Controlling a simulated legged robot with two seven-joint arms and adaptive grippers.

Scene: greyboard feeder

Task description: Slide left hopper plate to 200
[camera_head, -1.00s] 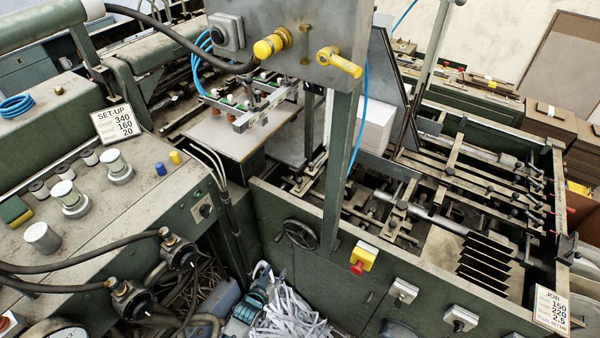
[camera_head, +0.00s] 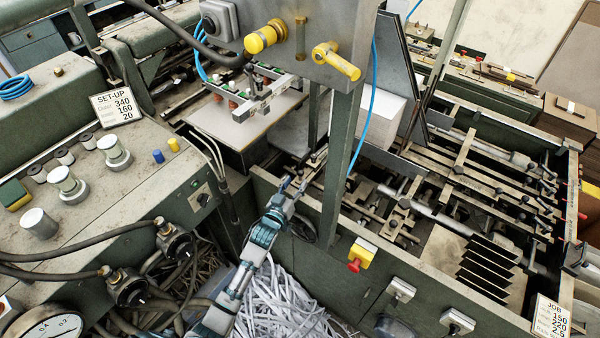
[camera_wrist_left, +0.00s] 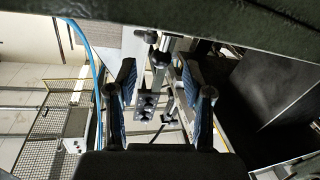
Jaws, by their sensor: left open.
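My left gripper (camera_head: 292,186) is open and empty in the head view, just above the front wall of the green machine, left of the grey upright post. In the left wrist view its two blue-padded fingers (camera_wrist_left: 157,85) stand apart. A small metal block with dark round parts (camera_wrist_left: 147,104) shows between them, farther off. The hopper area (camera_head: 440,205) holds metal rails, clamps and slides to the right of the post. I cannot tell which piece is the left hopper plate, and no 200 mark is readable. My right gripper is out of view.
The post (camera_head: 345,160) and the control box with yellow knobs (camera_head: 300,40) stand close right of my left gripper. A red and yellow button (camera_head: 361,255) sits on the front panel. A white stack (camera_head: 382,122) stands behind. Shredded paper (camera_head: 285,305) lies below my arm.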

